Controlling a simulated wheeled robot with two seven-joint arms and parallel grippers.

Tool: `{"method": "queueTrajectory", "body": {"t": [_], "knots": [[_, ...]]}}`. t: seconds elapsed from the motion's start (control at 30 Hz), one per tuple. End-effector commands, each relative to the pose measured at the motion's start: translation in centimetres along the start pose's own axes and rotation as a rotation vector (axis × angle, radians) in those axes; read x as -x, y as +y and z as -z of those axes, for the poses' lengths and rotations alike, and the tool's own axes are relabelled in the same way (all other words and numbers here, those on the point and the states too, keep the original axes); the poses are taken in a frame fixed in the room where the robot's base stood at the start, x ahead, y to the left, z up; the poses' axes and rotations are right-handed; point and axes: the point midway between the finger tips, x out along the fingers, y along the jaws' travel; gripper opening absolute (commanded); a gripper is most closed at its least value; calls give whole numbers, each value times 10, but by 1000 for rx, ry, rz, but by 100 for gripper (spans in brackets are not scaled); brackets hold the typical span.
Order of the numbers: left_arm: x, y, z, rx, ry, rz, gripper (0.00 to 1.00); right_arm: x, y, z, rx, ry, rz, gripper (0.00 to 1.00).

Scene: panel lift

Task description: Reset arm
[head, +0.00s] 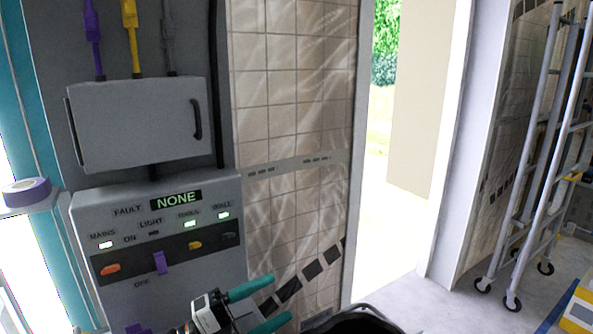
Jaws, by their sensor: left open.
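My left gripper (281,299) is at the bottom centre with its two teal fingers apart and nothing between them. It is in front of the tiled wall, just right of the grey switch panel (100,215). The panel's display (176,198) reads NONE beside the word FAULT. The lamps for MAINS, TOOLS and the rightmost switch are lit; the LIGHT lamp is dark. My right gripper is not in view.
A closed grey box (135,125) with a dark handle is above the panel. Purple tape (27,191) lies on a ledge at left. A black rounded thing (360,323) is at the bottom. An open doorway (400,240) and a wheeled ladder (545,150) are at right.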

Motion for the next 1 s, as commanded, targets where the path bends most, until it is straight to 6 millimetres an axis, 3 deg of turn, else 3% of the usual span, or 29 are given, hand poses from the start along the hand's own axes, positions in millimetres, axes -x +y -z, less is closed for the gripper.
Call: {"method": "queueTrajectory", "body": {"t": [0.1, 0.2, 0.27, 0.4, 0.5, 0.63, 0.8, 1.0], "knots": [[23, 19, 19, 179, 242, -275, 64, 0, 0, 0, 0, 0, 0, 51], [61, 16, 45, 341, 497, -433, 64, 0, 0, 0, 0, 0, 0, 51], [89, 3, 59, 447, 665, -491, 64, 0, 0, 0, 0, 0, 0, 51], [162, -56, 71, 709, 1078, -512, 64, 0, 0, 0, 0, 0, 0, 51], [209, -109, 56, 893, 1340, -437, 64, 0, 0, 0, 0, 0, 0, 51], [248, -158, 23, 1067, 1563, -302, 64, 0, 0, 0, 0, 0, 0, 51], [278, -199, -22, 1230, 1740, -128, 64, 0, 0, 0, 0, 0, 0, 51], [302, -229, -77, 1386, 1874, 82, 64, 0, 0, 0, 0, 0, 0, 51]]}}
